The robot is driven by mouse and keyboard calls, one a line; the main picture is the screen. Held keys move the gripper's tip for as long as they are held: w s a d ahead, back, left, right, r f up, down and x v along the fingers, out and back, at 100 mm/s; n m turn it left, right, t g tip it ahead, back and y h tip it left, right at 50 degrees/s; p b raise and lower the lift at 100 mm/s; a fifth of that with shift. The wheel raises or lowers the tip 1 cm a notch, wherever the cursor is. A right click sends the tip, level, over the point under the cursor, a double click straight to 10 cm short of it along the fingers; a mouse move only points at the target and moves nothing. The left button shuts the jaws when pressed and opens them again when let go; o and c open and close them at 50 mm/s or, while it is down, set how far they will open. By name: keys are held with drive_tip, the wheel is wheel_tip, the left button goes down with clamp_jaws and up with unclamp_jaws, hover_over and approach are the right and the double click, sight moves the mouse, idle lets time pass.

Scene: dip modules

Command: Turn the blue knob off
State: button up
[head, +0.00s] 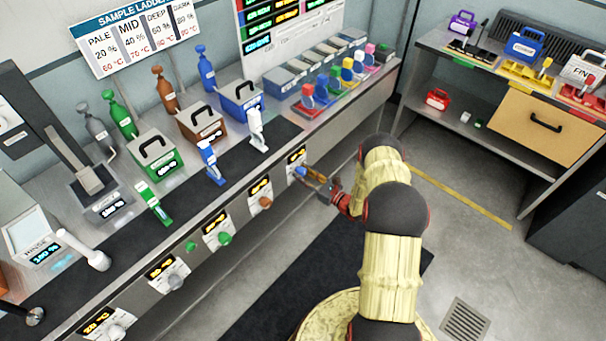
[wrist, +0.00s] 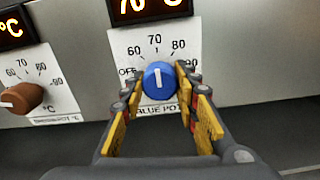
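The blue knob (wrist: 160,80) sits on a white dial label (wrist: 127,49) in the wrist view. Its white pointer line stands nearly upright, toward the 70 mark. OFF is printed at the dial's left, partly hidden by a finger. My gripper (wrist: 159,84) is open, with its yellow-padded fingers on either side of the knob. A narrow gap seems to show at the left finger; contact at the right is unclear. In the head view my gripper (head: 309,178) is at the bench front, and the blue knob (head: 300,172) shows beside its fingertips.
A brown knob (wrist: 22,98) is left of the blue one on the same panel. In the head view, green (head: 224,239) and grey knobs (head: 175,281) follow along the front. A lit display (wrist: 150,8) is above the blue knob. Open floor lies right of the bench.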

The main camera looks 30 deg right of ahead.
drive_tip(key=c, duration=0.6)
drive_tip(key=shift+n, duration=0.3)
drive_tip(key=n+b, duration=0.3)
drive_tip(key=n, duration=0.2)
drive_tip(key=shift+d+f+n+b, duration=0.1)
drive_tip(key=shift+n+b, duration=0.2)
drive_tip(key=n+b, duration=0.3)
drive_tip(key=n, duration=0.2)
drive_tip(key=n+b, duration=0.2)
drive_tip(key=n, duration=0.2)
drive_tip(key=shift+n, duration=0.5)
drive_tip(key=o, duration=1.2)
drive_tip(key=shift+r, duration=0.2)
